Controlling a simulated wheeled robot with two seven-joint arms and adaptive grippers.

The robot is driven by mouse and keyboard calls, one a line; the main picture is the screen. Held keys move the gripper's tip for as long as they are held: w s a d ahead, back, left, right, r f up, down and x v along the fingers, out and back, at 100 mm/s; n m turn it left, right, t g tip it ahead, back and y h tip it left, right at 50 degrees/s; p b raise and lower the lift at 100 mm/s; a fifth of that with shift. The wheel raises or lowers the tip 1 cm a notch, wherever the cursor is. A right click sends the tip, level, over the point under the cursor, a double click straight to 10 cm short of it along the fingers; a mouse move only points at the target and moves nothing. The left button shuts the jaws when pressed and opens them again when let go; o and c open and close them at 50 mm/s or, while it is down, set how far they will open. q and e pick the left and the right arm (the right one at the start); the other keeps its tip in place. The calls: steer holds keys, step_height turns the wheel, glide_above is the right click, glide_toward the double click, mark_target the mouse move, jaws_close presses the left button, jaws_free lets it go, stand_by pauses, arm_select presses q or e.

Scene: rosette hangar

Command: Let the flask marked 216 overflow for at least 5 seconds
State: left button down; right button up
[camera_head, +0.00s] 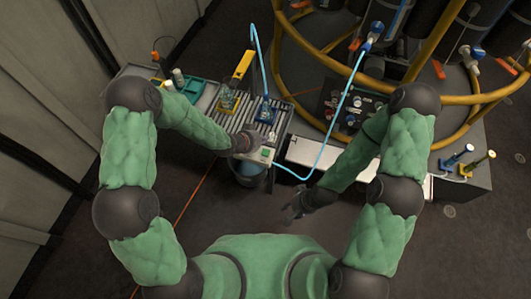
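A clear flask (227,98) stands on the slatted rack (242,118) at upper centre-left. A second vessel (265,111) with a blue base stands to its right, below a light-blue hose (253,45). I cannot read the number 216 on either. My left gripper (250,143) is at the front edge of the rack, beside a small pale box with a green patch (265,155); its fingers are too small to tell open from shut. My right gripper (294,207) hangs low over the floor, apart from the rack, and its finger opening is unclear.
A blue hose (347,100) loops from a blue-handled valve (374,32) towards the rack front. A bucket (247,172) sits below the rack. A green tray (187,88) holds bottles. Yellow pipes (440,45) and a knob panel (352,106) are right. Front floor is open.

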arm_select(q)
steer(key=b, duration=0.5)
glide_toward(267, 149)
steer(key=shift+w+d+r+x, duration=0.1)
steer(key=shift+r+x, duration=0.05)
steer(key=shift+x, duration=0.8)
steer(key=shift+w+d+r+x, duration=0.1)
steer(key=shift+d+r+x, duration=0.05)
steer(key=shift+x, duration=0.8)
steer(key=shift+w+d+r+x, duration=0.1)
steer(key=shift+r+x, duration=0.05)
steer(key=shift+x, duration=0.8)
steer(key=shift+f, duration=0.1)
steer(key=shift+f, duration=0.3)
steer(key=shift+s+f+b, duration=0.1)
steer(key=shift+f+b, duration=0.35)
steer(key=shift+b, duration=0.15)
stand_by(3.3)
